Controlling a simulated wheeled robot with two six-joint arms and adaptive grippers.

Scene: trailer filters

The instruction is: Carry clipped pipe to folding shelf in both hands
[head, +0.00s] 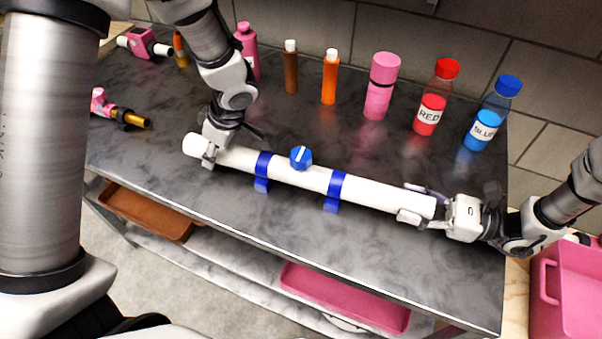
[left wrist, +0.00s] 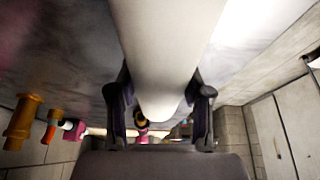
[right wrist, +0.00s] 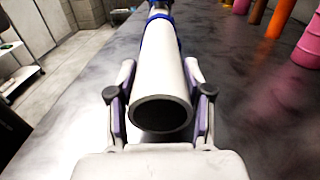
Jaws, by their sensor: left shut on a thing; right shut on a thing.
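The white pipe (head: 302,178) lies lengthwise over the dark marbled table, with two blue clips (head: 263,172) around it and a blue knob (head: 301,157) at its middle. My left gripper (head: 211,152) is shut on the pipe near its left end. In the left wrist view the pipe (left wrist: 165,50) runs between the fingers. My right gripper (head: 420,207) is shut on the pipe's right end. The right wrist view shows the pipe's open dark end (right wrist: 161,114) between the fingers. I cannot tell whether the clips touch the tabletop. I cannot make out a folding shelf for certain.
Pink, brown and orange bottles, a pink cylinder (head: 381,88), a red bottle (head: 436,98) and a blue bottle (head: 492,113) line the table's back. Pink-and-white fittings (head: 146,44) lie at left. Brown (head: 148,210) and pink (head: 345,297) trays sit below. A pink bin (head: 565,290) stands right.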

